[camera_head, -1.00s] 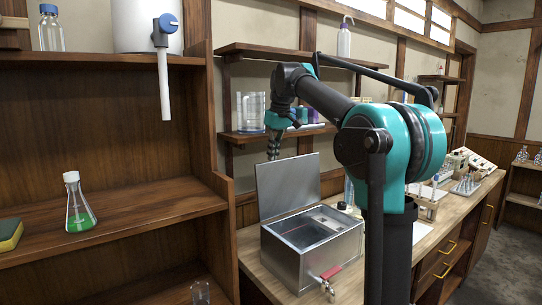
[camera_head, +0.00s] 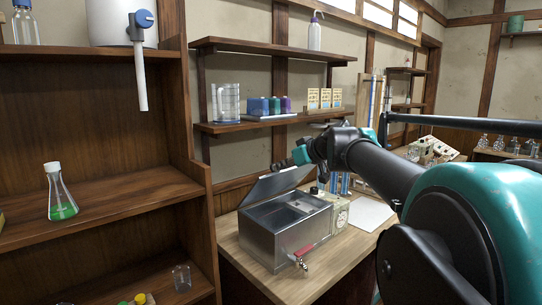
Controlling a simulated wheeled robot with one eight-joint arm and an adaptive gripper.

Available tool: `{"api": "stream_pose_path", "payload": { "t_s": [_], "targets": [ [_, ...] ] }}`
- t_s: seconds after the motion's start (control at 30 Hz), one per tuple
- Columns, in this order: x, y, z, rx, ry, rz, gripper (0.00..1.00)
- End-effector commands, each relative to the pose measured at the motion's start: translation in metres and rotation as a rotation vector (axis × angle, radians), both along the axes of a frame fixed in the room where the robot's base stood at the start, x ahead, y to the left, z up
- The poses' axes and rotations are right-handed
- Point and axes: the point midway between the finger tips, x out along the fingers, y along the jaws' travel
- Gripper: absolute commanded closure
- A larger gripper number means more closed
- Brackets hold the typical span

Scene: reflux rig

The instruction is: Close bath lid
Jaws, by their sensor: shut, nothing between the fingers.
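The bath (camera_head: 285,238) is a steel box on the wooden bench, with a tap with a red handle at its front right. Its lid (camera_head: 276,184) is a flat grey plate hinged at the back. The lid stands tilted at a slant over the open bath, and part of the inside shows. My gripper (camera_head: 283,163) is small and dark at the end of my teal and black arm, just above the lid's raised edge. It is shut and empty. I cannot tell whether it touches the lid.
A box with a dial (camera_head: 340,216) stands right of the bath, with blue-marked tubes behind it. A white sheet (camera_head: 371,213) lies farther right. A wall shelf (camera_head: 262,124) with a beaker and bottles hangs above. A wooden cabinet (camera_head: 196,140) borders the left.

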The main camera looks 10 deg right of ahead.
Motion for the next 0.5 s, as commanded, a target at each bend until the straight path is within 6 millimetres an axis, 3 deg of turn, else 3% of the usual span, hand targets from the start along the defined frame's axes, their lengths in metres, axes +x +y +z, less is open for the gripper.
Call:
{"api": "stream_pose_path", "payload": {
  "t_s": [0.5],
  "targets": [
    [-0.046, -0.031, -0.063, 0.185, -0.278, -0.001, 1.0]
  ]
}}
